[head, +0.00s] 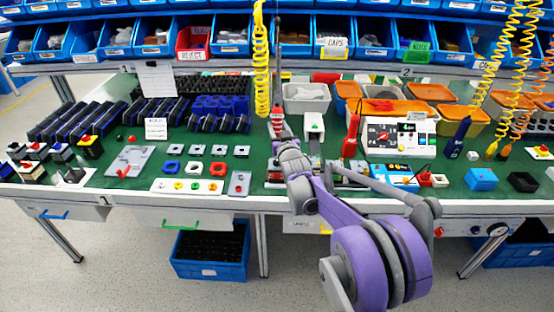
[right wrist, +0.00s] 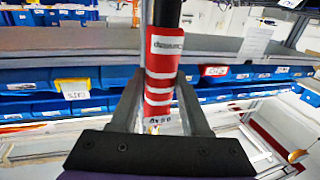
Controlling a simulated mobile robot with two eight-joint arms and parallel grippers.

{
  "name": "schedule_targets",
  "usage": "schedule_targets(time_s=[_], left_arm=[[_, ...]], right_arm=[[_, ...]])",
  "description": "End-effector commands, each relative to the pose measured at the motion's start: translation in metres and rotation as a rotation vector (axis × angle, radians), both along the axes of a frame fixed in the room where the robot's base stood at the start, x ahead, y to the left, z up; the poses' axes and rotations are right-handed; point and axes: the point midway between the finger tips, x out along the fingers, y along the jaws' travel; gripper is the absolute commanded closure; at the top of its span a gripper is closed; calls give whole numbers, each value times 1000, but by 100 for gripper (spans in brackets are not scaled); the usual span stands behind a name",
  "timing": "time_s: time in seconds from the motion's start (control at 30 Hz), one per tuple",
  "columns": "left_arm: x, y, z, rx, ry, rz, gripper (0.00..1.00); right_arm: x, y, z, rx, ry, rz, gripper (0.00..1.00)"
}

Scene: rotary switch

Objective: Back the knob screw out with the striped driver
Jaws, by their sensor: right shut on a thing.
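The striped driver, red with white bands, shows in the right wrist view (right wrist: 160,78) and small in the head view (head: 277,124). My right gripper (right wrist: 161,80) is shut on its handle, one finger on each side. In the head view this gripper (head: 279,136) holds the driver upright over the middle of the green bench. The driver's dark shaft points up in both views. I cannot make out the knob screw; my right arm covers part of the bench middle. My left gripper is not in view.
A white meter box (head: 399,137) and a red-handled tool (head: 350,138) stand right of my arm. A grey plate with a red mark (head: 129,162) and a white strip of coloured parts (head: 187,186) lie left. A yellow coiled cord (head: 261,60) hangs near the driver.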

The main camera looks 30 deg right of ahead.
Motion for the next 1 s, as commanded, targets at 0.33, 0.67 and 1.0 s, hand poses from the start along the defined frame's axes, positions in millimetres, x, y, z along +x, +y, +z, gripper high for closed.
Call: schedule_targets(time_s=[0.33, 0.67, 1.0], left_arm=[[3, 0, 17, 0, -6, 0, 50], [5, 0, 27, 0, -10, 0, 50], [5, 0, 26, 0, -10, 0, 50]], right_arm=[[0, 0, 24, 0, -2, 0, 100], [0, 0, 38, -1, -2, 0, 100], [0, 0, 37, -1, -2, 0, 25]])
